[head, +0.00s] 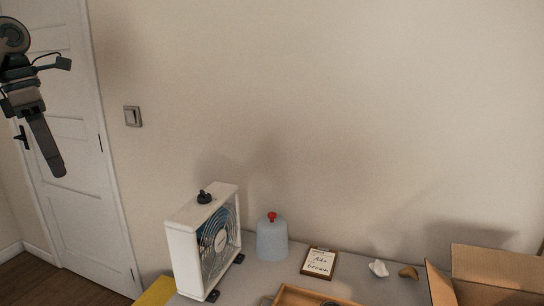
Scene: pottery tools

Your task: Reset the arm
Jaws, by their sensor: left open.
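My left gripper (40,146) is raised at the left edge of the head view, in front of the white door. Its fingers point down, they are apart, and nothing shows between them. It is well above and to the left of the grey table (375,290). My right gripper is not in the head view.
On the table stand a white box fan (195,245), a grey-blue domed container with a red knob (272,240), a clipboard (318,262), two small lumps (378,268), a wooden tray (290,293) and an open cardboard box (495,272).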

